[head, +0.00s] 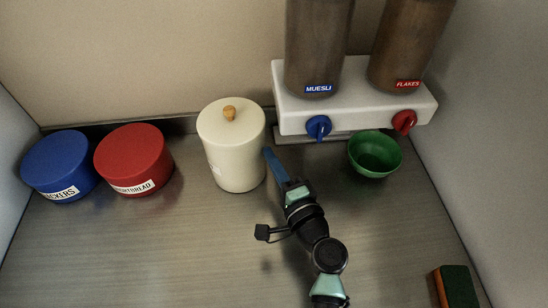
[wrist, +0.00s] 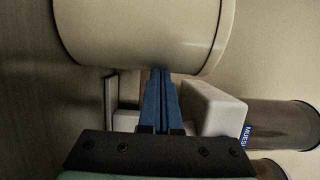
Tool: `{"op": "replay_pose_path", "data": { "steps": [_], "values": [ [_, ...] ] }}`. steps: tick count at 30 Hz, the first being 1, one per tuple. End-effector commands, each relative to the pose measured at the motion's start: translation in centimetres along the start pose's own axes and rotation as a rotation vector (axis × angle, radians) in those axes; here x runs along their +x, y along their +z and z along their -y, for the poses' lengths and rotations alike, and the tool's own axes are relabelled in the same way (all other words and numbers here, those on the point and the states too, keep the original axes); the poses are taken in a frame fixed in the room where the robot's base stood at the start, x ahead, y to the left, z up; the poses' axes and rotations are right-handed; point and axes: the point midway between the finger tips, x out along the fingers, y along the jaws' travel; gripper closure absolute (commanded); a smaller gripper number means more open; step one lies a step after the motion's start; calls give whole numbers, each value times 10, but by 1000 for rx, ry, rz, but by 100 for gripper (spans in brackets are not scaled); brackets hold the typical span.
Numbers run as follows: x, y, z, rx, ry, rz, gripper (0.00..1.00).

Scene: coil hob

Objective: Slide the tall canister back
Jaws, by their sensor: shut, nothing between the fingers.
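The tall canister (head: 238,155) is cream-coloured with a lid and a wooden knob, and stands upright on the metal counter in the head view. In the wrist view the canister (wrist: 140,35) fills the top, lying sideways in the picture. My gripper (head: 268,152) is shut, with its blue fingers together and nothing between them. Its tips are at the canister's right side in the head view. In the wrist view the fingertips (wrist: 161,72) meet the canister's lower edge; I cannot tell whether they touch it.
A blue tin (head: 58,165) and a red tin (head: 133,160) stand left of the canister. A white dispenser (head: 355,108) with muesli and flakes tubes stands behind right, with a green bowl (head: 374,153) below it. A sponge (head: 455,287) lies at front right. The front left counter is clear.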

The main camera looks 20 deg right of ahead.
Motion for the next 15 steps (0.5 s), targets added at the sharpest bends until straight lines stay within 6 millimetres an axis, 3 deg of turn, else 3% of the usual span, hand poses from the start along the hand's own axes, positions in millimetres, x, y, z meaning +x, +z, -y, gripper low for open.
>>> {"op": "replay_pose_path", "data": {
  "steps": [9, 15],
  "values": [
    [41, 43, -1, -1, 1, 11, 100],
    [53, 55, 0, 0, 0, 6, 100]
  ]
}}
